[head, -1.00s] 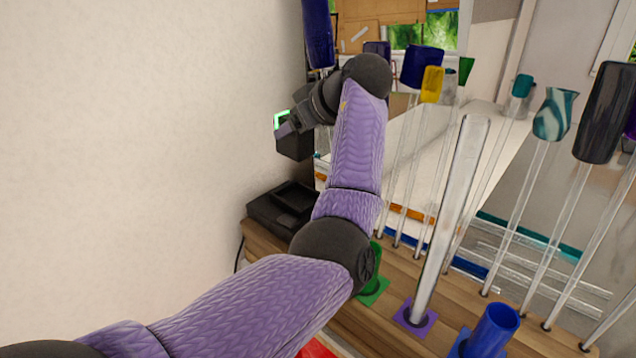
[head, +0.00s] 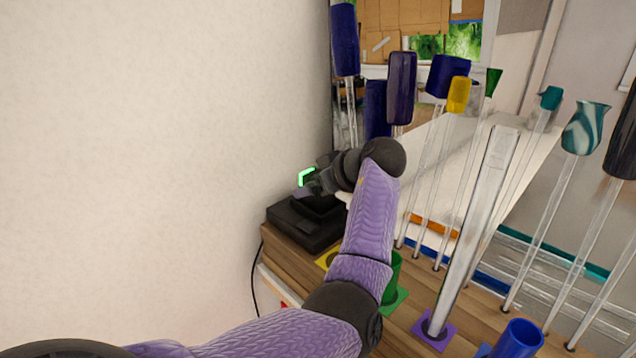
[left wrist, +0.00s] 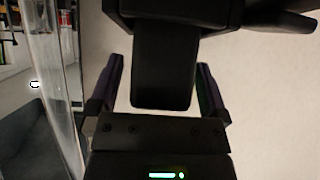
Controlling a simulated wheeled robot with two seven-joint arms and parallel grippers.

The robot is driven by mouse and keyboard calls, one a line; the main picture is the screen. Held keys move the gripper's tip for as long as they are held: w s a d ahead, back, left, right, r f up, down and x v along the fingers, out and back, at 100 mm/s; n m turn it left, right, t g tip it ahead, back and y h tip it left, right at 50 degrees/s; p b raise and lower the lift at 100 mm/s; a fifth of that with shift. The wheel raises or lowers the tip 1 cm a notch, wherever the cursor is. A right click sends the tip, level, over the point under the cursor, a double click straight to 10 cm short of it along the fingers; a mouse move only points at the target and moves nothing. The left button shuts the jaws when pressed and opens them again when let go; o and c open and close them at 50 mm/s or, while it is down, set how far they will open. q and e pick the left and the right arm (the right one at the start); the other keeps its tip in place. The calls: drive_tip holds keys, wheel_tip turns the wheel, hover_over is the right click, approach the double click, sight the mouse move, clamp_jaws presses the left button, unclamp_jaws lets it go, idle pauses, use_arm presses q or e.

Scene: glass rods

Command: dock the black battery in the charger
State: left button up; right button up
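In the head view my left gripper (head: 312,187) is low over the black charger (head: 290,222) on the wooden shelf by the wall. In the left wrist view its two fingers (left wrist: 159,75) stand either side of a black block (left wrist: 163,75), apparently the battery. Pale wall shows in a narrow gap beside the block, so the fingers look open around it. A wider black body (left wrist: 170,12) lies beyond the block. In the head view gripper and arm hide most of the battery, and how deep it sits in the charger cannot be told. My right gripper is not in view.
Tall glass rods with coloured ends stand close to the right of my arm, including a thick clear one (head: 474,230) in a purple base. A green holder (head: 393,277) and a blue cup (head: 520,338) stand at the front. The wall (head: 150,150) is close on the left.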

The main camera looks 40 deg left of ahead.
use_arm(q)
drive_tip(key=shift+r, duration=0.25)
drive_tip(key=v, duration=0.7)
drive_tip(key=shift+d, duration=0.15)
